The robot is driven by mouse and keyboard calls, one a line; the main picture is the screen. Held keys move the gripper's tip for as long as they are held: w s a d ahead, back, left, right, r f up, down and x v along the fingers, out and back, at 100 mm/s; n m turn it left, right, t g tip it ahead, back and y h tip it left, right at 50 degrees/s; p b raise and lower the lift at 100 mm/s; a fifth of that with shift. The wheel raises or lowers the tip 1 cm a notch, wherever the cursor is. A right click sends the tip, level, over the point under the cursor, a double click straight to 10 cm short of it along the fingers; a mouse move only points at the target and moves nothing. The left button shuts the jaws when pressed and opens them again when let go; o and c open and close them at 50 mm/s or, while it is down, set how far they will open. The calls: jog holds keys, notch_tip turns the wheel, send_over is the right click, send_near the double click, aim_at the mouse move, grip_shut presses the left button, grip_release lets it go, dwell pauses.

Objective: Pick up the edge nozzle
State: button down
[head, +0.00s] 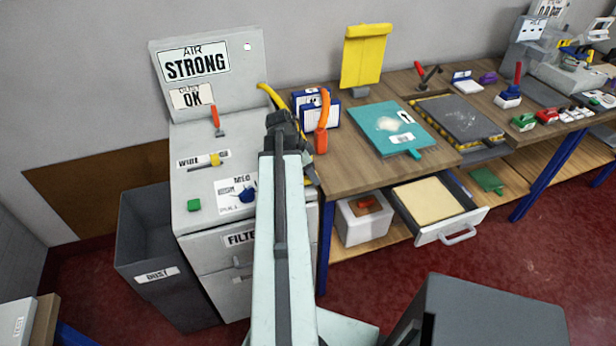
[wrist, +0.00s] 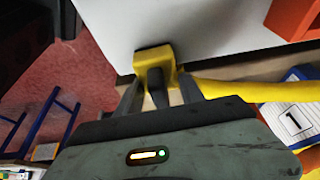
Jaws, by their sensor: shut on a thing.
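In the wrist view my gripper (wrist: 158,90) is shut on a yellow nozzle-like piece (wrist: 153,56) with a blocky end. No label on it shows, so I cannot tell for certain that it is the edge nozzle. A yellow hose-like length (wrist: 255,91) runs from beside the jaws to the right; whether it joins the piece is unclear. In the head view my gripper (head: 283,125) is over the right edge of the grey cabinet, and hides the held piece. A yellow curved length (head: 270,95) shows just behind it.
An orange curved piece (head: 322,125) stands close right of my gripper, by blue-and-white boxes (head: 308,100). The workbench (head: 345,175) has an open drawer (head: 455,225). A dust bin (head: 150,240) stands left.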

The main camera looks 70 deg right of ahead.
notch_tip(320, 180, up, 10)
jog(key=p, duration=1)
jog(key=shift+r, duration=0.15)
jog(key=c, duration=1.5)
grip_release()
jog(key=c, duration=0.4)
